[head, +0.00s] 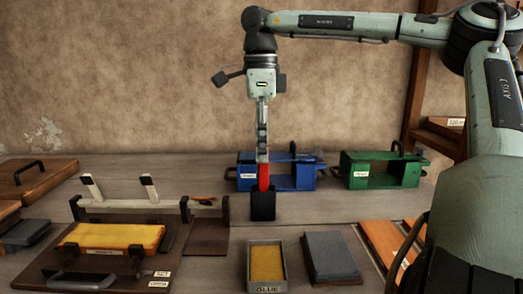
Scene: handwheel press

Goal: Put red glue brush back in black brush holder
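The red glue brush (264,176) stands upright at the middle of the picture. Its lower end meets or is hidden by the black brush holder (263,206), a small dark block on the bench; I cannot tell how deep it sits. My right gripper (262,154) points straight down over the holder. Its fingers look closed together, seen edge-on, around the top of the red brush. My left gripper is not in view.
Blue (247,180) and green (383,179) frames stand behind and to the right. A glue tray (267,288) and a grey block (331,257) lie in front. A press board with a yellow block (110,238) is at left.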

